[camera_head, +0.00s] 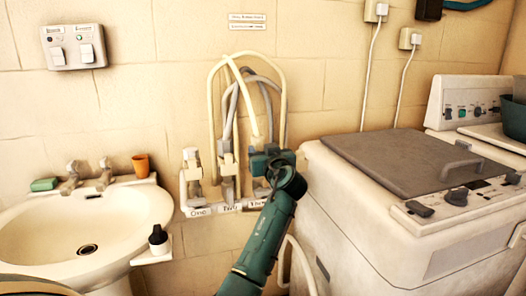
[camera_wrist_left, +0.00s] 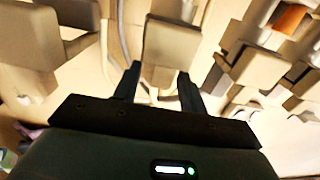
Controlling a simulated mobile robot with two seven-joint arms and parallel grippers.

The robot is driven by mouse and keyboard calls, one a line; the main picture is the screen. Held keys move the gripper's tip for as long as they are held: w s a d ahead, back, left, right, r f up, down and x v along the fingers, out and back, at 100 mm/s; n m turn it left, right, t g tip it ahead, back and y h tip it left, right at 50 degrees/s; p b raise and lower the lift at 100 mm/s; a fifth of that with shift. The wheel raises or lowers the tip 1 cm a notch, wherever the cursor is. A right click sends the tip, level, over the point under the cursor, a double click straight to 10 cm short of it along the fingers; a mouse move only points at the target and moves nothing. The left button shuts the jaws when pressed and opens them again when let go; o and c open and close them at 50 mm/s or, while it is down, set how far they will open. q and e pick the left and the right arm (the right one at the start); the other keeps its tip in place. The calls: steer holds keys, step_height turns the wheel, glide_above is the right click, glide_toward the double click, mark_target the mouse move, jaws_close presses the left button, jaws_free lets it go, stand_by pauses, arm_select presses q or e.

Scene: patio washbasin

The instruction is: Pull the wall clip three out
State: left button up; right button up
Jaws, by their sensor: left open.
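A wall rack with clips labelled One, Two and Three holds hoses below the wall sign. Clip one (camera_head: 192,165) and clip two (camera_head: 228,166) show in the head view. Clip three (camera_head: 258,188) is mostly hidden behind my left gripper (camera_head: 262,160), at the right end of the rack. In the left wrist view, my left gripper (camera_wrist_left: 158,80) is open, its two dark fingers apart. A cream block, which seems to be clip three (camera_wrist_left: 171,42), lies between and just beyond the fingertips. I cannot tell whether they touch it. My right gripper is not in view.
A washing machine (camera_head: 350,222) stands close on the right. Looped hoses (camera_head: 212,100) rise above the clips.

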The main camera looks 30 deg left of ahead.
arm_select(q)
steer(key=shift+c, duration=0.5)
jaws_close()
